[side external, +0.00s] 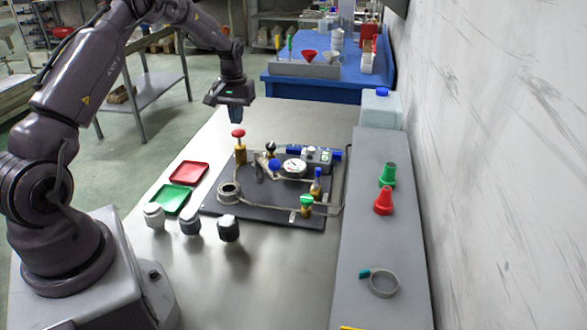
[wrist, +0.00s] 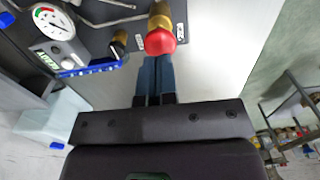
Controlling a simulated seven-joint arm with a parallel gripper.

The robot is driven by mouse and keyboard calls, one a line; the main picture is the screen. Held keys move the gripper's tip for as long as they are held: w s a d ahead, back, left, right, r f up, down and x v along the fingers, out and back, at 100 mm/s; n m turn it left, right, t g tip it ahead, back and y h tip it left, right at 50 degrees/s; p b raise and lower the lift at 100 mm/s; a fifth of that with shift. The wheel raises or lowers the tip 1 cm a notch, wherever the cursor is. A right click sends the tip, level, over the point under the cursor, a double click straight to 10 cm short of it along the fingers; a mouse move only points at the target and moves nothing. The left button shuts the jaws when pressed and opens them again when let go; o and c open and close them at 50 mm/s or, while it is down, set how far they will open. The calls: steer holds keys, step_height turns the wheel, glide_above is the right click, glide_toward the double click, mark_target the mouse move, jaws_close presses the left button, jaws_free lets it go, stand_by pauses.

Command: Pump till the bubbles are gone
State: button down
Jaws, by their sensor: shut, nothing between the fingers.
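A red knob (side external: 238,133) tops a brass fitting on the dark panel (side external: 215,208); I cannot tell for sure that it is the pump. In the wrist view the red knob (wrist: 160,41) appears right at my fingertips. My gripper (side external: 236,121) is shut and empty, pointing down just above the red knob; I cannot tell whether it touches. It also shows in the wrist view (wrist: 157,58). No bubbles can be made out at this size.
The panel also holds a blue knob (side external: 274,166), a green knob (side external: 307,200) and bent pipes. Red (side external: 189,173) and green (side external: 168,200) trays and several dark or white-capped knobs stand left. A grey ledge (side external: 375,235) with red and green cones runs along the wall.

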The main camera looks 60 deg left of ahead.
mark_target(238, 131)
steer(key=shift+f, duration=0.1)
steer(key=shift+f, duration=2.3)
steer(key=shift+r, duration=2.35)
step_height(238, 131, up, 6)
steer(key=shift+f, duration=2.95)
steer(key=shift+f, duration=0.1)
steer(key=shift+f, duration=2.3)
steer(key=shift+r, duration=2.35)
